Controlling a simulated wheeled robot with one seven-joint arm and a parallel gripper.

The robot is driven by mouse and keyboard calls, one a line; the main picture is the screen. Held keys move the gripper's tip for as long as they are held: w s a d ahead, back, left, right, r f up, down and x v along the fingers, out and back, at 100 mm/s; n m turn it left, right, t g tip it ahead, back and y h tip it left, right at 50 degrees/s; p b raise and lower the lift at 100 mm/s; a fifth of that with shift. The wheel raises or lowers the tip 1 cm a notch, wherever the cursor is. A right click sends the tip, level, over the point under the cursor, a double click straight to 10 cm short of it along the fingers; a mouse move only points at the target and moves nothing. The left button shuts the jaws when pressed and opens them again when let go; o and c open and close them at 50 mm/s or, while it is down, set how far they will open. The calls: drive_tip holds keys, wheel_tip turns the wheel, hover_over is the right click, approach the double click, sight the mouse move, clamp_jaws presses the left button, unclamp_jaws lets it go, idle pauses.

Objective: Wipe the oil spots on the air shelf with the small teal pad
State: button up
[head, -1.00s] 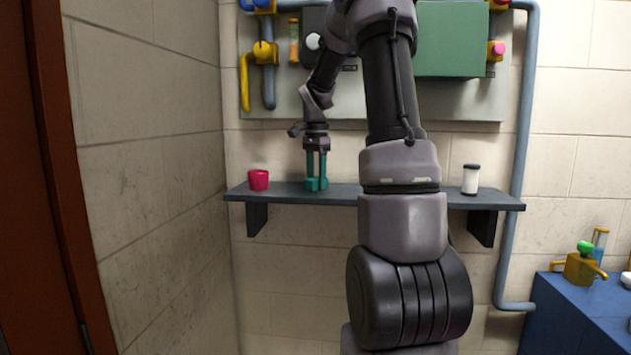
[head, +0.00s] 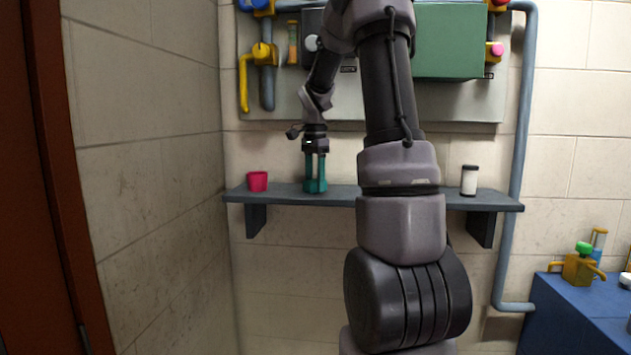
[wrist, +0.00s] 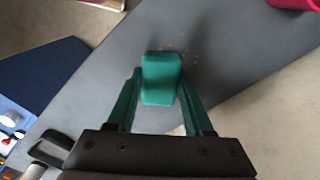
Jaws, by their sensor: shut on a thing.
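My gripper (head: 316,187) has teal fingers and points down at the air shelf (head: 345,196), a dark grey wall shelf. In the wrist view my gripper (wrist: 160,98) is shut on the small teal pad (wrist: 162,78). The pad is at or very near the shelf (wrist: 235,50) surface; exact contact is hard to tell. A few tiny brownish oil spots (wrist: 193,58) show on the shelf just beyond the pad's far end. Any spots under the pad are hidden.
A red cup (head: 257,181) stands on the shelf left of my gripper. A white canister with dark ends (head: 469,181) stands at the right end. A panel with a green box (head: 450,40) and yellow valves hangs above. A blue cabinet (head: 585,305) is at lower right.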

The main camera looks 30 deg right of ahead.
sight(308, 195)
drive_tip(key=shift+s+a, duration=0.55)
drive_tip(key=shift+s, duration=0.25)
drive_tip(key=shift+s+a, duration=0.5)
drive_tip(key=shift+s, duration=0.25)
drive_tip(key=shift+w+a+r, duration=0.1)
drive_tip(key=shift+w+a, duration=0.35)
drive_tip(key=shift+a, duration=0.1)
drive_tip(key=shift+w+d, duration=0.5)
drive_tip(key=shift+w, duration=0.2)
drive_tip(key=shift+w+d, duration=0.45)
drive_tip(key=shift+w, duration=0.25)
drive_tip(key=shift+w+d, duration=0.5)
drive_tip(key=shift+w, duration=0.25)
drive_tip(key=shift+w+d, duration=0.5)
drive_tip(key=shift+w, duration=0.25)
drive_tip(key=shift+f, duration=0.2)
